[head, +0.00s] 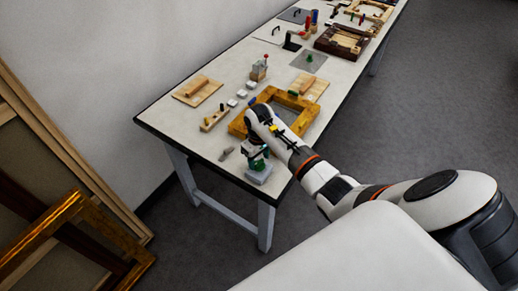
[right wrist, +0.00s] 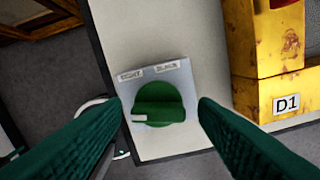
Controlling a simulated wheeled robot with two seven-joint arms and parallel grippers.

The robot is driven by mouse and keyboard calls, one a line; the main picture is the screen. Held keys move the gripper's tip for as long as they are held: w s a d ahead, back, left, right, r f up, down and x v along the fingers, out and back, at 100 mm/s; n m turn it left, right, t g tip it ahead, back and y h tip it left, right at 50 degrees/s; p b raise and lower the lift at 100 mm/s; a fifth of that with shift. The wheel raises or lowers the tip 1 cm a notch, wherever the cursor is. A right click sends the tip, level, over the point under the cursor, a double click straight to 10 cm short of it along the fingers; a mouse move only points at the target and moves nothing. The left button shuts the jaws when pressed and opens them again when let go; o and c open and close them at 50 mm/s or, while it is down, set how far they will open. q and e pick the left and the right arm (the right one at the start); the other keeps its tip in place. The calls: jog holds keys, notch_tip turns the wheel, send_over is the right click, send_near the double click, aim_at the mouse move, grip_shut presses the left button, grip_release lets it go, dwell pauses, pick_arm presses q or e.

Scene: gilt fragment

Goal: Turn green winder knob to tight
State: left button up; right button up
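The green winder knob (right wrist: 160,108) sits on a grey block (right wrist: 128,80) in the right wrist view. Its white pointer mark (right wrist: 139,118) faces left. Two small labels stand along the block's upper edge; the left one seems to read TIGHT and the right one SLACK. My right gripper (right wrist: 163,104) is open, with one green finger on each side of the knob and a visible gap to both. In the head view my right gripper (head: 256,155) is over the grey block (head: 259,175) at the table's near corner. My left gripper is not in view.
A gilt frame (head: 238,127) lies on the table (head: 170,118) just beyond the block; its D1 label (right wrist: 286,104) shows in the right wrist view. Small blocks, wooden boards and tools stand farther back. Empty frames (head: 75,205) lean at the left wall.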

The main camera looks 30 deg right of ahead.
aim_at(259, 161)
dwell(0.3)
notch_tip(259, 161, up, 12)
jog(key=b, duration=0.1)
jog(key=shift+b, duration=0.3)
